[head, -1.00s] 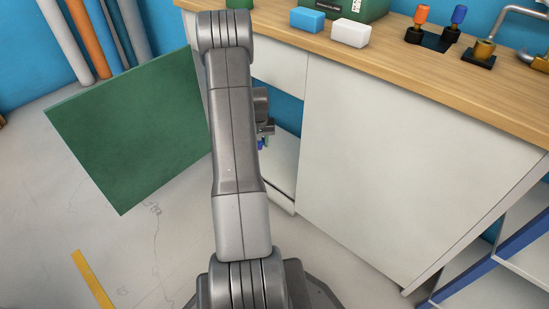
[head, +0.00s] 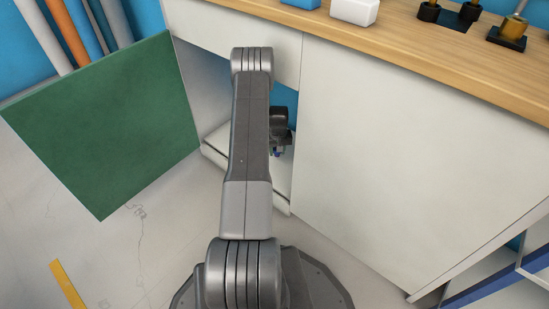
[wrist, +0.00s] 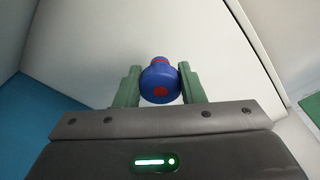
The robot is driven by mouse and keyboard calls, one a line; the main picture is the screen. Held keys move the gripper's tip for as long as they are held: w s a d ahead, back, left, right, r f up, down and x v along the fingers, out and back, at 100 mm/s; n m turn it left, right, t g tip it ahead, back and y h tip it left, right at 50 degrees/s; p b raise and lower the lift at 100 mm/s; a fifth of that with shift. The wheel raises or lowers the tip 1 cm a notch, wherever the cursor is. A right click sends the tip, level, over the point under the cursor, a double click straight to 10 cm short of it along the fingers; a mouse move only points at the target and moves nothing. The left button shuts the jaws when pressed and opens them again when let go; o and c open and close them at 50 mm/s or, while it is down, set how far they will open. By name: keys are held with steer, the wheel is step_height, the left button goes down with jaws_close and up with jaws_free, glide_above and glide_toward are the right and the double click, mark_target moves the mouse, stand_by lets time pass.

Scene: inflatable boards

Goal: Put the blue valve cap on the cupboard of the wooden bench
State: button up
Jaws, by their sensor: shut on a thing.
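The blue valve cap (wrist: 158,88), with a red spot on its end and a red ring behind, sits between the green fingers of my gripper (wrist: 158,84) in the wrist view. The gripper is shut on it. In the head view my gripper (head: 278,152) is partly behind my arm, at the open cupboard (head: 205,95) of the wooden bench (head: 420,45). A small blue bit of the cap shows there. A white panel lies beyond the cap in the wrist view; I cannot tell whether the cap touches it. My arm hides part of the cupboard.
The green cupboard door (head: 105,125) stands open at the left. A closed white panel (head: 400,150) bounds the cupboard on the right, with a white drawer front (head: 215,30) above. A white box (head: 354,11) and valve fittings (head: 507,35) stand on the bench top.

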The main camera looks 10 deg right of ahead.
mark_target(277, 166)
step_height(277, 166, down, 6)
steer(key=shift+f+b, duration=0.25)
steer(key=shift+b, duration=0.8)
steer(key=shift+f, duration=0.2)
steer(key=o, duration=1)
steer(key=shift+o, duration=0.2)
steer(key=shift+r, duration=0.1)
steer(key=r+p, duration=0.1)
steer(key=r, duration=0.3)
steer(key=s+r+p, duration=0.1)
steer(key=r+p, duration=0.1)
steer(key=r, duration=0.2)
steer(key=r+p, duration=0.1)
steer(key=r, duration=0.3)
steer(key=shift+s, duration=0.25)
